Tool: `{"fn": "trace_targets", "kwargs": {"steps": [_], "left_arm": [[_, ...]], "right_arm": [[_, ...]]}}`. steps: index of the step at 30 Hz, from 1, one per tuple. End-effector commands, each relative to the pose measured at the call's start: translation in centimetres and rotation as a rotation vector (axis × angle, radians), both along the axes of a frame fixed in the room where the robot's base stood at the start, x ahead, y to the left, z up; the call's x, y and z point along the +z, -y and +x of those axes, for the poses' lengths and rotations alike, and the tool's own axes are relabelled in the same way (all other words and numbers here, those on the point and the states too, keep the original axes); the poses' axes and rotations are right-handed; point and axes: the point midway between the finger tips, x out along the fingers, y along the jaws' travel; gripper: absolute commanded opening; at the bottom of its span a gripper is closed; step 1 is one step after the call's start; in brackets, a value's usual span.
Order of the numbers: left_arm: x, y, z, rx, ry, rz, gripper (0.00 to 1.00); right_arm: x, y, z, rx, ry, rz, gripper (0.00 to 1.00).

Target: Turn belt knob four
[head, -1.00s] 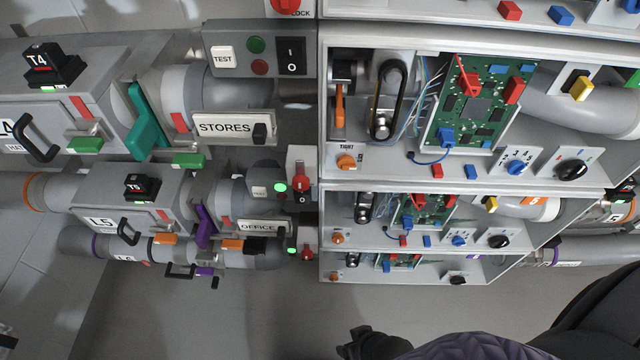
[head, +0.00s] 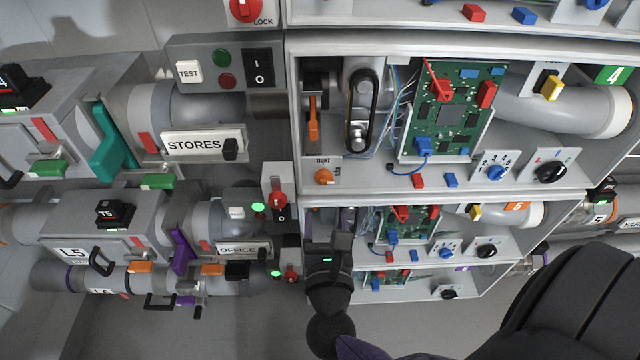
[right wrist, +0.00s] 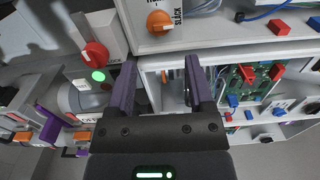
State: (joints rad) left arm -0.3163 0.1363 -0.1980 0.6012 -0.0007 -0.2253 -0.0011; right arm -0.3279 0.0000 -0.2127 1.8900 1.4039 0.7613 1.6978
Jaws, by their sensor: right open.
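Belt knob four is the orange knob (head: 323,177) on the front ledge of the bay marked with a green 4, below the belt. The label by it reads TIGHT on one side. It also shows in the right wrist view as the orange knob (right wrist: 160,21), beyond the fingertips. My right gripper (head: 328,215) is below the knob in the head view, pointing up at the cabinet. In the right wrist view its two purple fingers (right wrist: 161,65) are open, apart and empty, with the knob ahead of the gap and not touched. My left gripper is not in view.
The belt (head: 361,112) hangs above the knob beside a green circuit board (head: 455,110). A red knob (right wrist: 95,56) on a grey box stands left of the fingers. A lower bay's shelf (head: 420,262) is behind the gripper. Pipes fill the left side.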

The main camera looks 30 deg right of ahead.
Motion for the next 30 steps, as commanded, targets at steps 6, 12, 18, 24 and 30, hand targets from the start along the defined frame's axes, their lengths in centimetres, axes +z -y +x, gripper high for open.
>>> {"fn": "trace_targets", "kwargs": {"steps": [6, 12, 18, 24, 30], "left_arm": [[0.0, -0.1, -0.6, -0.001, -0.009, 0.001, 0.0], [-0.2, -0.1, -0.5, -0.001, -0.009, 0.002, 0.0], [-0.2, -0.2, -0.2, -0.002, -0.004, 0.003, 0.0], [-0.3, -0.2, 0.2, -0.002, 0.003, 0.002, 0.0], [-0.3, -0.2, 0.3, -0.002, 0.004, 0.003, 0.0]], "right_arm": [[0.1, 2.7, 4.5, 0.003, 0.001, -0.008, 0.67], [0.0, 4.2, 6.9, 0.005, -0.003, -0.01, 0.67], [0.1, 4.6, 7.6, 0.005, -0.003, -0.01, 0.67], [0.1, 4.6, 7.6, 0.005, -0.003, -0.011, 0.61], [0.1, 4.6, 7.5, 0.006, -0.003, -0.011, 0.18]]}}
